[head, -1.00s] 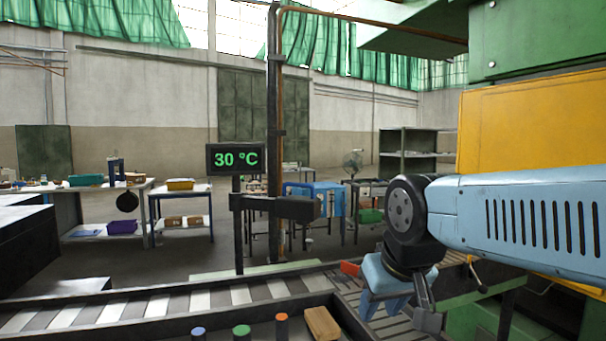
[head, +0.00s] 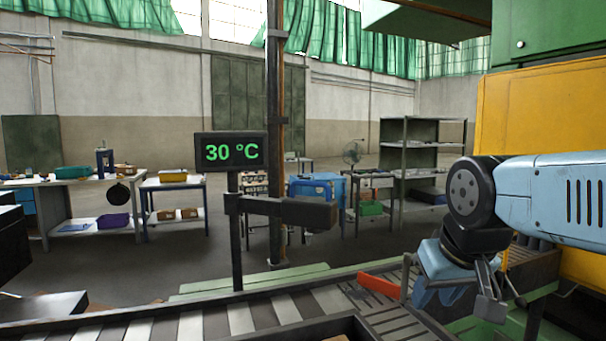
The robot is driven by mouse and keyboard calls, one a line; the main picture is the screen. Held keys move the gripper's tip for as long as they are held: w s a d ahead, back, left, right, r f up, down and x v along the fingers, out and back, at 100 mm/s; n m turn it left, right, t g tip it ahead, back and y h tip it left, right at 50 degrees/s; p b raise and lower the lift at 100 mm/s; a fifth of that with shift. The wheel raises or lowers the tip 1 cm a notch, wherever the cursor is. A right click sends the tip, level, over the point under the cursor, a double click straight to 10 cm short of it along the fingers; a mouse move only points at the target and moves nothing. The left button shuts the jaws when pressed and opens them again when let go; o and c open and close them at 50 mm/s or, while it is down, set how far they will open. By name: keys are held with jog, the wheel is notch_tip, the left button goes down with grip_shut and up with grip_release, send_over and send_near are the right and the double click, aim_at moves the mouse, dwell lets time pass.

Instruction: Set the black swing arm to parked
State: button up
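The black swing arm (head: 285,210) is a thick dark bar on a black post, below a display. It extends level to the right from the post and ends in a blockier head. My gripper (head: 458,300) is at the lower right, pointing down over the conveyor's right part, well to the right of the swing arm and apart from it. Its fingers are partly hidden and seen at an angle, so its opening is unclear. I see nothing held in it.
The display (head: 231,151) reads 30 °C. A red bar (head: 379,285) lies beside my gripper. A yellow and green machine (head: 535,110) stands at right. Workbenches and a shelf (head: 407,150) stand behind, with open floor between.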

jog(key=w+r+n, duration=0.2)
jog(key=w+r, duration=0.1)
jog(key=r, duration=0.1)
notch_tip(320, 180, up, 24)
jog(key=n+g+h, duration=0.1)
jog(key=n+g, duration=0.3)
jog(key=n, duration=0.7)
send_over(311, 182)
jog(key=s+a, duration=0.1)
jog(key=s, duration=0.2)
jog(key=w+f, duration=0.1)
jog(key=f, duration=0.7)
jog(key=w+d+f, duration=0.1)
jog(key=f, duration=0.4)
jog(key=shift+w+f, duration=0.1)
jog(key=shift+w, duration=0.2)
jog(key=shift+c, duration=0.2)
grip_shut()
